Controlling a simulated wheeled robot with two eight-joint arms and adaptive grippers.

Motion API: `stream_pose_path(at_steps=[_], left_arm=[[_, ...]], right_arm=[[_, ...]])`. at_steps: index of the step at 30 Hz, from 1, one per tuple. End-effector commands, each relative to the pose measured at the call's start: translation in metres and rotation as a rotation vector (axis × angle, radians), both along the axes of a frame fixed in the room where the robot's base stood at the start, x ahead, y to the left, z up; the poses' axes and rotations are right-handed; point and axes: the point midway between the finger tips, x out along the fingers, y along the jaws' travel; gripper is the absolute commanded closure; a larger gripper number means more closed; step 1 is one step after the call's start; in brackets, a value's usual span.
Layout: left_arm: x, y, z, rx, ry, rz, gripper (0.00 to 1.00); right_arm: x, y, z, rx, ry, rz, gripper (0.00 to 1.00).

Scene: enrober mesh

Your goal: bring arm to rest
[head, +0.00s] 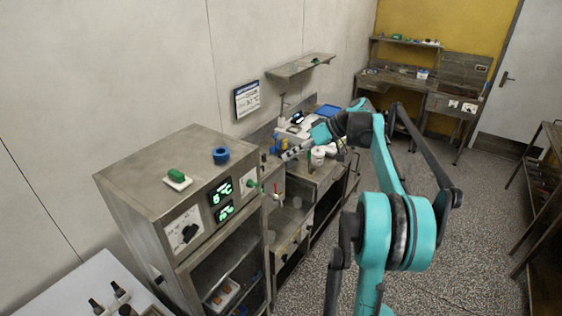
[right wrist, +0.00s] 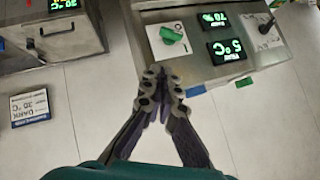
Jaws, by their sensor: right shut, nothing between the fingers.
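My right arm (head: 385,190) is teal and reaches from the lower right of the head view toward the bench along the wall. Its gripper (head: 285,156) points left, near the right side of the steel cabinet (head: 150,165). In the right wrist view the fingers of this gripper (right wrist: 160,78) are together, with nothing held. They appear in front of the cabinet, beside its green knob (right wrist: 171,36); whether they touch anything is hard to tell. My left gripper is not in view.
A blue ring (head: 221,155) and a green block (head: 177,174) sit on the cabinet top. A white container (head: 317,155) stands on the bench beneath my right forearm. A wall shelf (head: 300,66) hangs above.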

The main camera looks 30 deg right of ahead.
Motion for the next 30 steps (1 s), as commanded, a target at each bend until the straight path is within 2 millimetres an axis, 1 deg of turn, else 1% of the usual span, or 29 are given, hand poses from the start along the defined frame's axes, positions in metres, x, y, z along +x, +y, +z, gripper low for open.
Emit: stream_pose_path(at_steps=[17, 20, 23, 25, 26, 27, 29, 30], left_arm=[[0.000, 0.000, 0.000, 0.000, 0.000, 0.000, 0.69], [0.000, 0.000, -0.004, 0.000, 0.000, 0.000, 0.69], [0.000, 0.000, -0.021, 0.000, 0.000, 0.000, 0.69], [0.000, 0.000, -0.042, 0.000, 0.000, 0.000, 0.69], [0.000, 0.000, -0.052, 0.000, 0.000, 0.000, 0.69], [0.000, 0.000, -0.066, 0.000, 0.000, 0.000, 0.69], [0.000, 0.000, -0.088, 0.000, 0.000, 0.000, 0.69], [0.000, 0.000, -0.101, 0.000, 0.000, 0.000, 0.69]], right_arm=[[-0.002, -0.002, 0.002, -0.001, -0.001, 0.001, 1.00], [-0.002, 0.004, -0.002, -0.003, 0.006, -0.001, 1.00], [-0.006, 0.028, -0.020, -0.022, 0.041, -0.011, 1.00], [-0.014, 0.058, -0.042, -0.047, 0.082, -0.028, 1.00], [-0.019, 0.072, -0.054, -0.062, 0.102, -0.039, 1.00], [-0.027, 0.092, -0.071, -0.084, 0.130, -0.054, 1.00], [-0.043, 0.122, -0.099, -0.123, 0.166, -0.082, 1.00], [-0.055, 0.141, -0.118, -0.150, 0.187, -0.101, 1.00]])
